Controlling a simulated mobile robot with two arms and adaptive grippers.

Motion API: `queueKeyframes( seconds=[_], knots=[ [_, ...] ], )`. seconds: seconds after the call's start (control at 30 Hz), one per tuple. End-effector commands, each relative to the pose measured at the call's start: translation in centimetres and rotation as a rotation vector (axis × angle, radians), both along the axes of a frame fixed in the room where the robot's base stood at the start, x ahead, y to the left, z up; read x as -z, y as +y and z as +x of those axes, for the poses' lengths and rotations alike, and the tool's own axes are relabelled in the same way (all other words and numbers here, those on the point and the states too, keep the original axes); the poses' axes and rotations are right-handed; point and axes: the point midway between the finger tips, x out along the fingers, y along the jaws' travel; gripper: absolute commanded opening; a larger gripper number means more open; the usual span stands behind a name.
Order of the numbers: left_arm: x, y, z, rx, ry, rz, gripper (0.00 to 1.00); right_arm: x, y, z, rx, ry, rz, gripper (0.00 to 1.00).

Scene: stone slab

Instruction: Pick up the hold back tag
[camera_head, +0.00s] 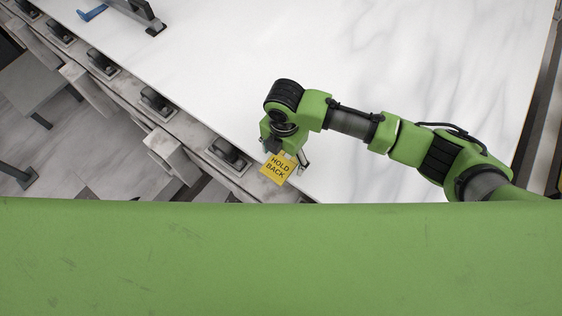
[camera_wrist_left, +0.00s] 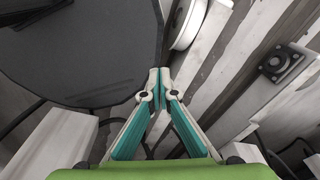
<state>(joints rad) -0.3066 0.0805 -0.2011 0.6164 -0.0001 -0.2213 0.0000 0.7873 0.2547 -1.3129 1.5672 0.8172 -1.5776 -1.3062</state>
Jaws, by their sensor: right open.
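The hold back tag (camera_head: 277,168) is a small yellow square with dark lettering "HOLD BACK". It shows in the head view at the front left edge of the white marble slab (camera_head: 340,60). My right gripper (camera_head: 287,157) is right at the tag's upper edge, with its fingers open. I cannot tell whether the fingers touch the tag. My left gripper (camera_wrist_left: 160,74) shows only in the left wrist view. Its two teal-backed fingers meet at the tips, with nothing visible between them. The tag is not in the left wrist view.
Several dark clamps, one of them here (camera_head: 228,152), line the grey rail along the slab's left edge.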

Motion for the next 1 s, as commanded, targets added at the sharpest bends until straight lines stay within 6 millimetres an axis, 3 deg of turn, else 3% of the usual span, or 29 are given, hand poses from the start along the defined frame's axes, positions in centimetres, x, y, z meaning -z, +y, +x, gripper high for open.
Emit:
queueKeyframes(
  seconds=[0.03,0.17,0.2,0.67,0.83,1.0],
  knots=[
    [0.0,0.0,0.0,0.0,-0.001,0.0,0.0,0.0,0.0,0.0,0.0,0.0,0.0,0.69],
    [0.0,-0.1,0.2,-0.001,-0.003,-0.001,0.0,0.0,0.0,0.0,0.0,0.001,0.001,0.35],
    [0.0,-0.1,0.3,-0.001,-0.004,-0.001,0.0,0.0,0.0,0.0,0.0,0.001,0.001,0.33],
    [0.4,-0.1,1.0,-0.002,-0.015,-0.002,0.0,-0.7,0.1,0.0,-0.001,-0.001,0.003,0.33],
    [1.7,-0.1,1.0,-0.002,-0.015,-0.002,0.0,-3.3,0.4,0.1,-0.003,-0.004,0.006,0.33],
    [2.8,-0.2,1.0,-0.003,-0.015,-0.003,0.0,-7.3,4.0,0.6,-0.005,-0.005,0.006,0.33]
  ],
)
